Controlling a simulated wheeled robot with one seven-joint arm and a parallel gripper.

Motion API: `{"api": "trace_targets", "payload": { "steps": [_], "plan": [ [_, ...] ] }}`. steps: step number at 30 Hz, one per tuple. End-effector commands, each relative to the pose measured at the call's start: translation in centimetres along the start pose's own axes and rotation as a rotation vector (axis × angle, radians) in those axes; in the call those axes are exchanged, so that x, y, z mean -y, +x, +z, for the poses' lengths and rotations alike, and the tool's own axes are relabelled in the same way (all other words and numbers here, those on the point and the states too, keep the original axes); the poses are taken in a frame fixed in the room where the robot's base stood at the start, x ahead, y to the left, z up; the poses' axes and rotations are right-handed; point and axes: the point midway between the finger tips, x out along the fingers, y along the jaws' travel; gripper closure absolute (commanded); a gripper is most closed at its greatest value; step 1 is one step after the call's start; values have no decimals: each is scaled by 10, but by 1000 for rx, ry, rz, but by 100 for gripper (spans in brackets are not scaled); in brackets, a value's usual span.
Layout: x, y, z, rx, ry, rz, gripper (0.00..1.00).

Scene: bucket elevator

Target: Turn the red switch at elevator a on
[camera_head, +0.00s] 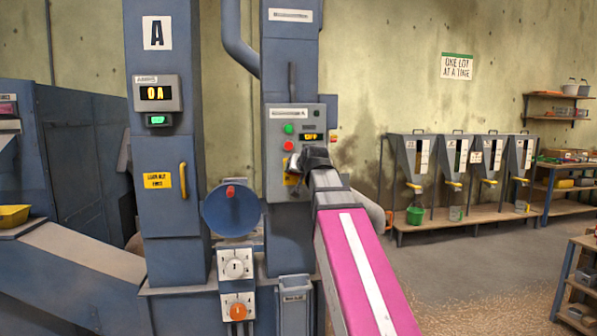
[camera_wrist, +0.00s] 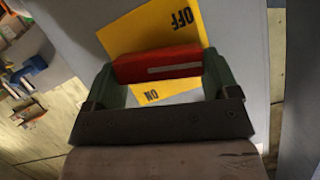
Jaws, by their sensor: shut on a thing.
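My gripper (camera_head: 312,160) is at the lower part of this panel and hides most of a yellow plate (camera_head: 290,179). In the wrist view, the red switch (camera_wrist: 160,64) with a pale stripe lies between the two green fingers of my gripper (camera_wrist: 163,72), which is shut on it. Behind it, the yellow plate (camera_wrist: 150,35) reads "OFF" and "ON", upside down. Which label the switch points at is unclear.
A blue handwheel (camera_head: 231,208) with a red knob and two dial switches (camera_head: 236,264) are left of my arm. A yellow handle (camera_head: 184,180) is on the column. Several hoppers (camera_head: 455,160) stand at the right wall. Open floor (camera_head: 460,270) lies at right, strewn with grain.

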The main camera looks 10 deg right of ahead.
Motion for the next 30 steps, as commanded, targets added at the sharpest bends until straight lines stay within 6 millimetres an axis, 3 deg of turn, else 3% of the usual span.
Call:
{"api": "trace_targets", "payload": {
  "steps": [30],
  "plan": [
    [-11,2,6,1,887,-366,43]
  ]
}}
